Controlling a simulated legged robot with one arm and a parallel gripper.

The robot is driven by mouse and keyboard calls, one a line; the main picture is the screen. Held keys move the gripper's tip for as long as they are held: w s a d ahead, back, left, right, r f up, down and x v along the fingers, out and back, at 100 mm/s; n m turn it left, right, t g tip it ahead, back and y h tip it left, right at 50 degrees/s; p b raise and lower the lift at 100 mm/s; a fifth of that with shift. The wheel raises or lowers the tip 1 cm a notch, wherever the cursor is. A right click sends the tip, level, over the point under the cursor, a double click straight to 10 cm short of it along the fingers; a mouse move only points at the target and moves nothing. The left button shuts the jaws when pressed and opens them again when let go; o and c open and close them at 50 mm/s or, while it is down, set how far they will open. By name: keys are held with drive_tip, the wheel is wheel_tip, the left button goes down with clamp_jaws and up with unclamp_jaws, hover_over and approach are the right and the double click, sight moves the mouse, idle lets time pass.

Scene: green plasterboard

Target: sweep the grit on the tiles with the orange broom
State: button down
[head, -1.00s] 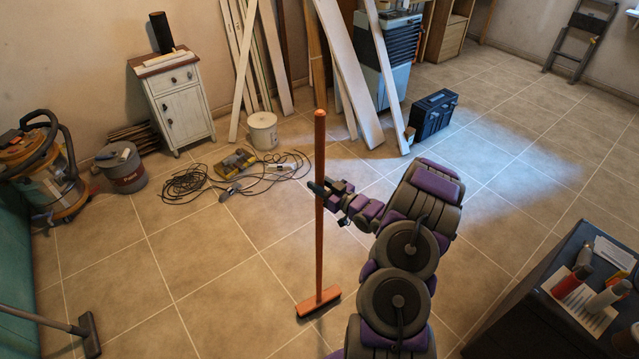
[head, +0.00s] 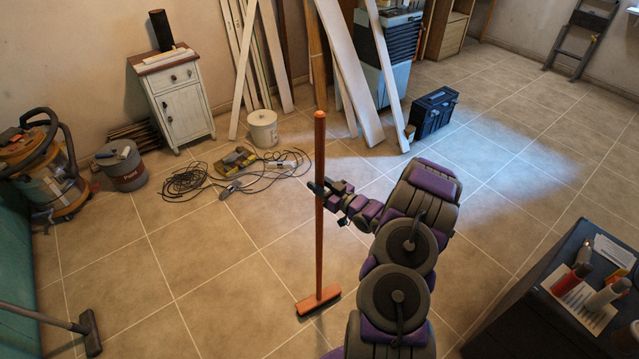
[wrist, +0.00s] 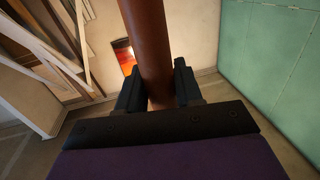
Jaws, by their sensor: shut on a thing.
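The orange broom (head: 319,235) stands nearly upright in the head view, its orange head (head: 318,301) down at the tiled floor. My gripper (head: 318,188) is shut around the upper-middle part of its handle. In the wrist view the brown-orange handle (wrist: 145,45) runs up between the two dark fingers of my gripper (wrist: 159,90). The tiles (head: 230,270) around the broom head look bare; I cannot make out any grit on them.
Tangled black cables (head: 190,180) and a yellow tool (head: 236,160) lie behind the broom. A white bucket (head: 263,130), leaning boards (head: 350,80) and a dark toolbox (head: 433,112) stand farther back. A dark table (head: 530,305) is at right front, a vacuum floor nozzle (head: 90,333) at left front.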

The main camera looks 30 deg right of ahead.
drive_tip(key=s+a, duration=0.2)
drive_tip(key=s, duration=4.2)
drive_tip(key=shift+a+b, duration=0.15)
drive_tip(key=shift+b, duration=0.15)
idle(0.5)
